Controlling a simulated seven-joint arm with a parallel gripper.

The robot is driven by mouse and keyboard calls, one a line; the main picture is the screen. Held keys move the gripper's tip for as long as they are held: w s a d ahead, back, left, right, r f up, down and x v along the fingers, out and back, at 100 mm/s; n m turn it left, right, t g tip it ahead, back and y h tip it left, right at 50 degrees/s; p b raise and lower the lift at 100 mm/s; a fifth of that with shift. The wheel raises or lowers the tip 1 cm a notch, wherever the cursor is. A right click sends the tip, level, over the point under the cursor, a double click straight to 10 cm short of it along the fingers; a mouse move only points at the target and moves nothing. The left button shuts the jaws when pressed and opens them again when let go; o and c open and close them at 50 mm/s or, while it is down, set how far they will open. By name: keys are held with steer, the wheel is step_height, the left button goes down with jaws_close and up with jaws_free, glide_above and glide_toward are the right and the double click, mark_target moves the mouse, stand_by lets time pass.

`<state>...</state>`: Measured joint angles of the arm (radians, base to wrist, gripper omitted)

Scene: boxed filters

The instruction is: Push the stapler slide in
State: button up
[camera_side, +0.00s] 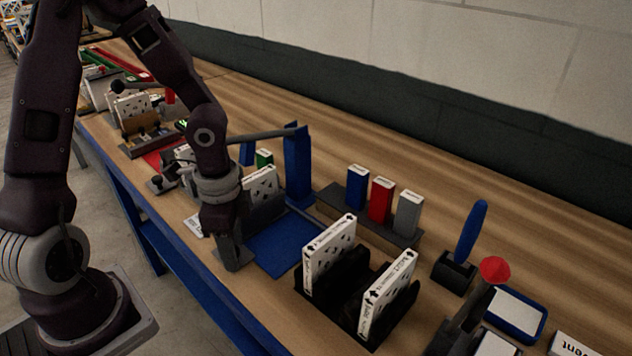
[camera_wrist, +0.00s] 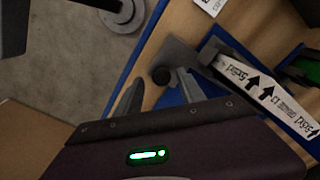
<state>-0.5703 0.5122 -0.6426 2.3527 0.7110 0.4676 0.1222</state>
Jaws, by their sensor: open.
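A blue stapler stand (camera_side: 298,165) with a blue base plate (camera_side: 285,243) is on the bench in the side view. A white box (camera_side: 262,180) stands upright in a dark grey holder (camera_side: 266,213) on this fixture. In the wrist view the box (camera_wrist: 262,88) is to the right of a grey plate (camera_wrist: 182,56) with a round black knob (camera_wrist: 161,75), which looks like the slide. My gripper (camera_wrist: 160,78) is open, its two fingers on either side of the knob; I cannot tell whether they touch it. In the side view my gripper (camera_side: 232,258) is low at the bench's front edge and hides the knob.
A black rack (camera_side: 345,290) with two white boxes is to the right. Blue, red and grey boxes (camera_side: 381,200) stand in a tray behind. A blue-handled tool (camera_side: 470,232) and a red-topped tool (camera_side: 494,270) are further right. Another workstation (camera_side: 145,140) is to the left.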

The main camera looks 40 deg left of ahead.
steer(key=d, duration=0.3)
steer(key=shift+r, duration=0.15)
step_height(320, 180, up, 7)
steer(key=w+d+r+n, duration=0.4)
steer(key=d+r, duration=0.3)
steer(key=w+d+r+n, duration=0.5)
steer(key=d+r, duration=0.2)
steer(key=d, duration=0.1)
steer(key=shift+w+d, duration=0.2)
